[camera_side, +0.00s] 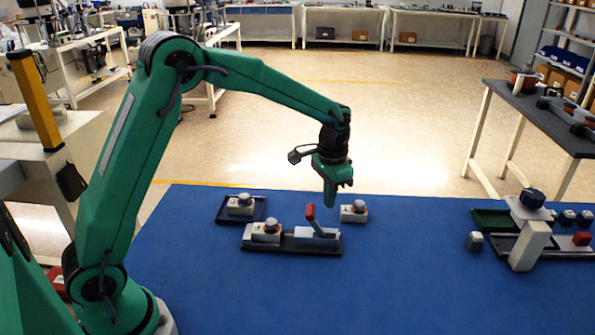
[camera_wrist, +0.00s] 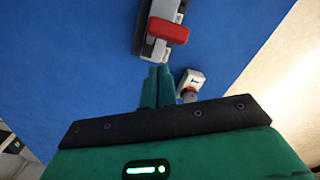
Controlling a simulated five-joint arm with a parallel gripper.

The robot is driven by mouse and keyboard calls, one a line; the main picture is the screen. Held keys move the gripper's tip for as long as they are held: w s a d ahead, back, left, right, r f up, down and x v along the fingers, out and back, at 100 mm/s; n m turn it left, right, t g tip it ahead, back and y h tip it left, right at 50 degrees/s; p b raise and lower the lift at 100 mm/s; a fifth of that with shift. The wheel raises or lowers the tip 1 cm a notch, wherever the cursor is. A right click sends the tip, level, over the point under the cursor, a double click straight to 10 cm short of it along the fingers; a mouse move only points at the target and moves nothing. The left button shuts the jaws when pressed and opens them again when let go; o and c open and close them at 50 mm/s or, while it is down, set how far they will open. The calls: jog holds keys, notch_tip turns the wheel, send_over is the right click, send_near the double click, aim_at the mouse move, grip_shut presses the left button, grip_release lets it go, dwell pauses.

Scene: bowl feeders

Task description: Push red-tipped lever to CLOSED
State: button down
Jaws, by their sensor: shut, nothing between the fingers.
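The red-tipped lever (camera_side: 311,214) rises from a grey and white block (camera_side: 317,234) on a dark base plate (camera_side: 290,251) lying on the blue table. It tilts up and a little to the left in the side view. In the wrist view its red tip (camera_wrist: 168,31) lies just beyond my fingers. My gripper (camera_side: 331,203) points down with its fingers together and empty, above and slightly right of the lever. The shut fingers also show in the wrist view (camera_wrist: 159,76). I cannot read any CLOSED mark or tell whether the fingers touch the lever.
A red-marked block with a grey knob (camera_side: 265,232) shares the plate. A similar block (camera_side: 354,211) stands to the right, close by my gripper. Another (camera_side: 240,205) sits in a dark tray at the back left. A green tray and white posts (camera_side: 530,246) stand far right. The front table is clear.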

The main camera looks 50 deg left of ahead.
notch_tip(320, 180, up, 4)
jog(key=shift+f, duration=0.2)
dwell(0.3)
jog(key=shift+s+r, duration=0.1)
jog(key=s+a+r+n+t, duration=0.2)
jog(key=s+r+t, duration=0.1)
jog(key=s+r, duration=0.9)
jog(key=s+f+n+t, duration=0.1)
jog(key=s+f+t, duration=0.1)
jog(key=s, duration=1.2)
jog(key=shift+s+a+f+t, duration=0.25)
jog(key=shift+a+f+t, duration=0.05)
jog(key=shift+a, duration=0.1)
dwell(0.4)
